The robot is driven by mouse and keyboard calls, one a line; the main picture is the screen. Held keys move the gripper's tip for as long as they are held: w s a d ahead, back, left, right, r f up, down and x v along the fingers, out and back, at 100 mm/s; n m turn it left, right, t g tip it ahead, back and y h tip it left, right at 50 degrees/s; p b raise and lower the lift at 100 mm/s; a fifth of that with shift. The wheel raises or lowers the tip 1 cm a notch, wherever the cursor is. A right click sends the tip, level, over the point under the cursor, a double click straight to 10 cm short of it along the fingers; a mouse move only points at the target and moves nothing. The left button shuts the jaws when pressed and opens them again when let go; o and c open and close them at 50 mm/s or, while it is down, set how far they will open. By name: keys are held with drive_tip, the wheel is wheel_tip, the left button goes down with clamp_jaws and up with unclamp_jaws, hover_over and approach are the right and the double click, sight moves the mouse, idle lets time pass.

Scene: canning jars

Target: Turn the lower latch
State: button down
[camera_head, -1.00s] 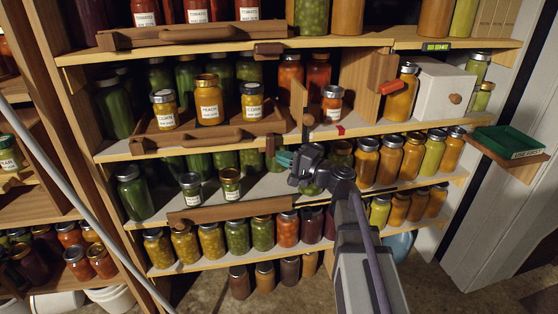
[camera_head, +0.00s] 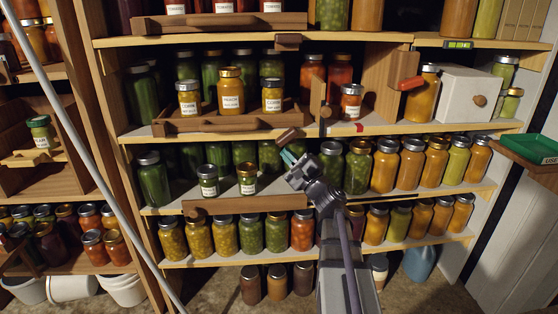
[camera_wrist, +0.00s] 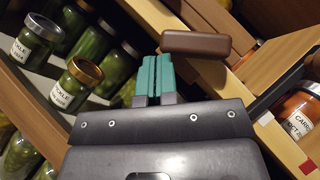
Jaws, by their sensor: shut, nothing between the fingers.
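The lower latch (camera_head: 289,137) is a small brown block on the front edge of the middle shelf. It sits tilted, its right end higher than its left. In the wrist view the lower latch (camera_wrist: 196,43) is just beyond my fingertips. My gripper (camera_head: 288,157) is shut and empty, with its teal fingers just below the latch. In the wrist view my gripper (camera_wrist: 156,68) has its fingers together near the latch's left end; I cannot tell if they touch. A similar upper latch (camera_head: 288,40) lies level on the shelf edge above.
A wooden tray (camera_head: 235,121) with labelled jars stands above left of the latch. A lower wooden tray (camera_head: 245,204) lies left of my gripper, with two small labelled jars (camera_head: 247,179) behind it. A carrot jar (camera_head: 351,101) stands right of the latch, near a red marker (camera_head: 360,127).

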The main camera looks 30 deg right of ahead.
drive_tip(key=shift+w+a+r+p, duration=0.2)
drive_tip(key=shift+w+a+p, duration=0.1)
drive_tip(key=shift+a, duration=0.35)
drive_tip(key=shift+w+a+r+p, duration=0.15)
drive_tip(key=shift+w+a+r, duration=0.1)
drive_tip(key=shift+a, duration=0.35)
drive_tip(key=shift+w+a, duration=0.1)
drive_tip(key=shift+a, duration=0.05)
idle(1.4)
